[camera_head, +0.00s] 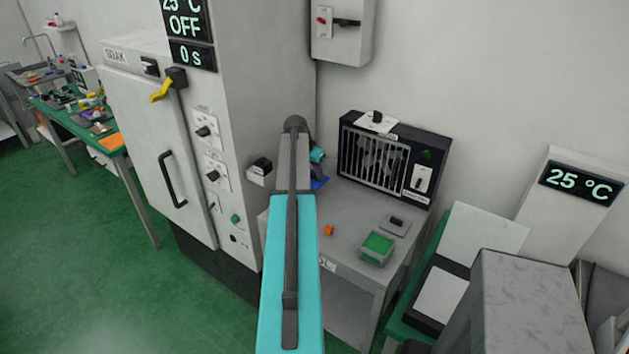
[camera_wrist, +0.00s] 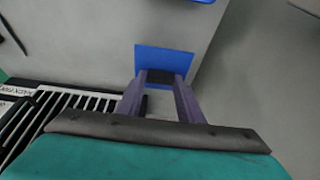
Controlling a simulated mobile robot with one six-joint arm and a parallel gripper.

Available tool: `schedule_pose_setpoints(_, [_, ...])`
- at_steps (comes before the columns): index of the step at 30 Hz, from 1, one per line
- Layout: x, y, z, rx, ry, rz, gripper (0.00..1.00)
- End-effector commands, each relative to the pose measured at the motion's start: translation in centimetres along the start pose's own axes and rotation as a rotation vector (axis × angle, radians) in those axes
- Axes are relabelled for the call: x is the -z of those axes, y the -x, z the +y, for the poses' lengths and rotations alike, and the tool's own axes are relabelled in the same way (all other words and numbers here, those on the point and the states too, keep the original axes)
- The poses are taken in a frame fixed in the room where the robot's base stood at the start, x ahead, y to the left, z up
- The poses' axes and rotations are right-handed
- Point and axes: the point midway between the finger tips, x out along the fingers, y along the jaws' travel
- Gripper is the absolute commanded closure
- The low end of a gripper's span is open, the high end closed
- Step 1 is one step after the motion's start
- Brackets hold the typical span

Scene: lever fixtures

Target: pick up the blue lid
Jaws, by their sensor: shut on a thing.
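The blue lid (camera_wrist: 165,58) is a flat blue square with a dark block-like handle (camera_wrist: 161,77), seen in the wrist view. My gripper (camera_wrist: 160,82) is shut on that handle, one purple-grey finger on each side. Whether the lid touches the grey surface below it I cannot tell. In the head view my arm hides most of my gripper; its teal part (camera_head: 317,155) shows just right of the arm. A small patch of blue (camera_head: 319,183) shows under it, mostly hidden.
The grey bench (camera_head: 345,210) carries an orange cube (camera_head: 328,230), a green-topped box (camera_head: 377,248) and a black grilled unit (camera_head: 385,160). A tall grey cabinet (camera_head: 150,150) with a yellow lever (camera_head: 161,91) stands left. Another blue edge (camera_wrist: 195,1) shows at the wrist view's top.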

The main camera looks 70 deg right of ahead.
Motion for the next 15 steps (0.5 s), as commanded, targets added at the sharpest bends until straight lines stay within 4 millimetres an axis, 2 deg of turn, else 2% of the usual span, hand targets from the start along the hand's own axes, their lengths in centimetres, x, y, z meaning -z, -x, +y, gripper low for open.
schedule_pose_setpoints(9, [1.6,3.6,-0.1,0.001,-0.001,0.001,0.88])
schedule_pose_setpoints(15, [2.0,4.9,0.0,0.001,0.000,0.001,0.88])
